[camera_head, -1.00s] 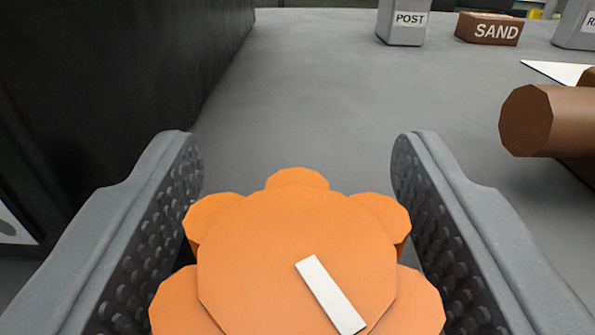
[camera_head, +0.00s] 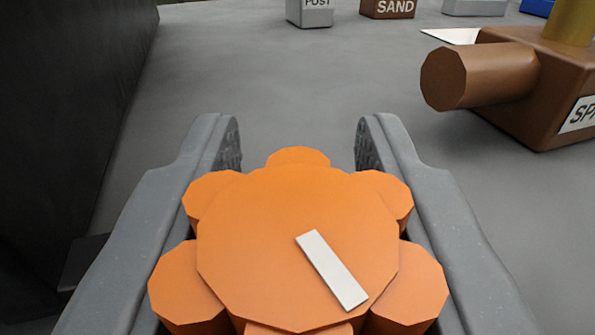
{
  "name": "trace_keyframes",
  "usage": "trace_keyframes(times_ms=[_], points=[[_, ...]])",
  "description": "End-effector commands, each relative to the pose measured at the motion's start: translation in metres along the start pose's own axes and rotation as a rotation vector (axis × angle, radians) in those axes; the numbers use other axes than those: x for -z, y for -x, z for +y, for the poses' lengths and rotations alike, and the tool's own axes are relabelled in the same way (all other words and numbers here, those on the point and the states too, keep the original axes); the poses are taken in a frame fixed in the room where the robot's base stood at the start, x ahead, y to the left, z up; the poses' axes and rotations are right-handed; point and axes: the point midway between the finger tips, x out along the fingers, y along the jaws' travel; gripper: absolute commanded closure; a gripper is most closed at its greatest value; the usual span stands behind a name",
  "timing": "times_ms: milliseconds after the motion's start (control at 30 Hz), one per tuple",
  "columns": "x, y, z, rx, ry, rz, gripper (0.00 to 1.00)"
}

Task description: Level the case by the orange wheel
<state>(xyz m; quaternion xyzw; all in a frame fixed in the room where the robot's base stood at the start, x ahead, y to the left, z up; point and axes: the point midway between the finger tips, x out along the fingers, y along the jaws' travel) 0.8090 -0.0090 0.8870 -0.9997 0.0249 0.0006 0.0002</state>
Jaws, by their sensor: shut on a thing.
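The orange wheel (camera_head: 270,240) is a lobed knob at the bottom middle of the view, with a white slanted mark (camera_head: 331,270) on its face. The mark runs from upper left to lower right. My gripper (camera_head: 298,145) is shut on the wheel, one finger along its left side and one along its right. The fingertips reach past the wheel's far lobe. I cannot tell for sure which thing is the case; a large dark body (camera_head: 70,110) stands at the left edge.
A brown box (camera_head: 545,100) with a thick round stub (camera_head: 480,76) lies at the right, its label partly cut off. A grey POST block (camera_head: 310,12) and a brown SAND block (camera_head: 388,8) stand at the back. The grey floor between is clear.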

Motion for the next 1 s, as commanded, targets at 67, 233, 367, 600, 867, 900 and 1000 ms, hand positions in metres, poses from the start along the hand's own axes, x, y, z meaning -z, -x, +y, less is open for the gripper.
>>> trace_keyframes(times_ms=[67,233,367,600,867,900,1000], points=[[0.004,0.0,-0.003,-0.057,-0.002,0.002,0.91],[0.004,0.0,0.0,-0.183,0.0,-0.003,0.91],[0.006,0.001,0.002,-0.265,0.0,-0.002,0.91],[0.006,0.001,0.005,-0.383,0.0,0.001,0.91],[0.003,0.002,0.008,-0.453,0.001,0.003,0.91],[0.003,0.002,0.008,-0.459,0.001,0.004,0.91],[0.003,0.002,0.009,-0.469,0.0,0.005,0.91]])
